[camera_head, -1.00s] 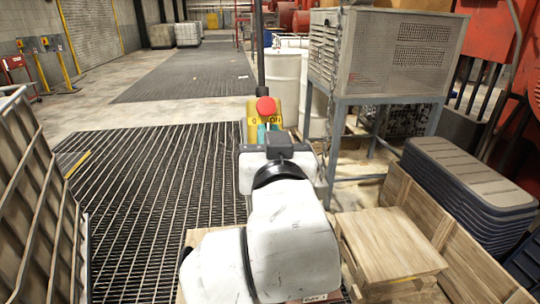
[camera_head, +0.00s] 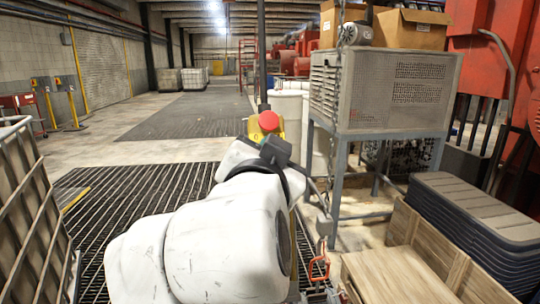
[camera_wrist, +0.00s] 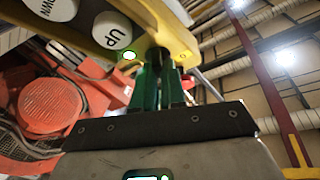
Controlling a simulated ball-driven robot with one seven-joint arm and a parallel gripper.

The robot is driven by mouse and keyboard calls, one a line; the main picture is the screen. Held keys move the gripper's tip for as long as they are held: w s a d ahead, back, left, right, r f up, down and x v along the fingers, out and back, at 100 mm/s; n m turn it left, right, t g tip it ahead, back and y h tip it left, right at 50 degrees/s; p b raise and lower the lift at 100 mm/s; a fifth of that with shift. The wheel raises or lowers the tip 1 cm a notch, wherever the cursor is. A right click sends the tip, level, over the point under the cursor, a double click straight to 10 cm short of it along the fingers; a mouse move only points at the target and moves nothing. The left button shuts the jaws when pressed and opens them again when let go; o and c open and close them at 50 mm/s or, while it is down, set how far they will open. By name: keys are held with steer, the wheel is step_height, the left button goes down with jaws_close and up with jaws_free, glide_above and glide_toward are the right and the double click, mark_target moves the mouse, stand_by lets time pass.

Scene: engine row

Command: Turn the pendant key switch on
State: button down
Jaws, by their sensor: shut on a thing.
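The yellow pendant (camera_head: 252,129) hangs ahead with a red mushroom button (camera_head: 269,121) on its face. My wrist covers its lower part in the head view. In the wrist view the pendant (camera_wrist: 178,33) shows close up and tilted, with white UP (camera_wrist: 112,30) and DOWN (camera_wrist: 52,7) buttons and a small lit green lamp (camera_wrist: 129,55). My gripper (camera_wrist: 160,75) has green fingers shut on the dark key switch (camera_wrist: 158,54) at the pendant's lower edge. The fingers hide most of the key, and I cannot read its position marks.
A grey metal cabinet on legs (camera_head: 385,90) stands right of the pendant, with a white drum (camera_head: 290,110) behind. Stacked dark lids (camera_head: 475,210) and a wooden crate (camera_head: 390,275) are at right. A caged container (camera_head: 30,220) stands at left. Grated floor lies between.

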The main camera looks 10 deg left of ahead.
steer(key=c, duration=1.2)
jaws_free()
steer(key=shift+a, duration=0.1)
steer(key=s+b, duration=0.1)
steer(key=s, duration=0.9)
steer(key=shift+s+d+b, duration=0.2)
steer(key=shift+s+b, duration=0.1)
steer(key=shift+s, duration=0.1)
